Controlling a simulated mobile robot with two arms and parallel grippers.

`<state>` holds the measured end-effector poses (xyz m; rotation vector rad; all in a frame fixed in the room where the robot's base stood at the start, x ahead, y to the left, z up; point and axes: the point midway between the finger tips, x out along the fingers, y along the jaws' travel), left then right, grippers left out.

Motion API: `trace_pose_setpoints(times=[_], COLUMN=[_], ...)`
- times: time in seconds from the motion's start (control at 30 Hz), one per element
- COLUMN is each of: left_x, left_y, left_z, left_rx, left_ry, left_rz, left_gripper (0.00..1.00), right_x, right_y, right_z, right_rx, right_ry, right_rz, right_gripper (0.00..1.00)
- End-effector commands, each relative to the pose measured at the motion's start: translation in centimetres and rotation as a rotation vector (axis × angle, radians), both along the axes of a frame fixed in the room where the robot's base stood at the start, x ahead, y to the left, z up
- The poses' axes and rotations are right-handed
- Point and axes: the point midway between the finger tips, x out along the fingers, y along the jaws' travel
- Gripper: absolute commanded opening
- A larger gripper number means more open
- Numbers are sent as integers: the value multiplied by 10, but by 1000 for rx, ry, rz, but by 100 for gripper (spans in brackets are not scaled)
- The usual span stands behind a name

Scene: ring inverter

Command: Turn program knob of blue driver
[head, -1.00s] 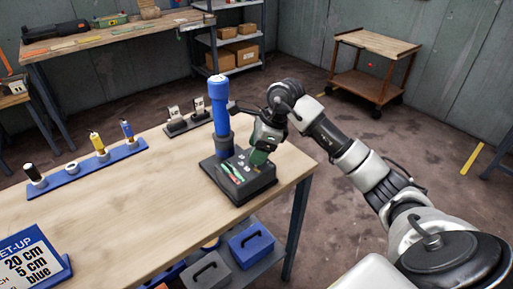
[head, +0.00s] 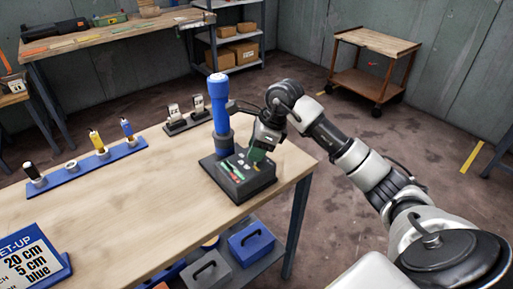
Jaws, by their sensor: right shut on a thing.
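The blue driver (head: 218,100) stands upright at the left back of a dark grey control box (head: 240,192) on the wooden table. The box's sloped top carries a green and a red marking and small controls. My right gripper (head: 257,158) points down at the right part of the box top and is shut on a small control there, which looks like the program knob. The fingers hide the knob, so its setting cannot be seen. My left gripper is not in view.
A blue rack (head: 80,178) with several small tools lies on the table's left. A set-up sign (head: 32,256) reads 20 cm, 5 cm, blue. Toolboxes (head: 250,243) sit on the shelf below. The table's middle is clear.

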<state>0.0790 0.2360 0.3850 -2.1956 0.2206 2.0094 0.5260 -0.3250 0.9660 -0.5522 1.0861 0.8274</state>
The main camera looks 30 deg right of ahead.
Motion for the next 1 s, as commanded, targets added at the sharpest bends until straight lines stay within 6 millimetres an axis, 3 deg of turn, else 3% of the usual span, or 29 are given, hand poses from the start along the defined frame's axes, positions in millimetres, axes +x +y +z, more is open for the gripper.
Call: trace_pose_setpoints(times=[0.6, 1.0], left_x=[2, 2], left_y=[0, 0], left_z=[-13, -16], left_rx=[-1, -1], left_ry=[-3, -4], left_rz=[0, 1], left_gripper=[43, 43], right_x=[-1, -2], right_y=[1, 2], right_z=[0, 0], right_rx=[-2, -1], right_ry=[-2, -2], right_rz=[-446, -623], right_gripper=[12, 12])
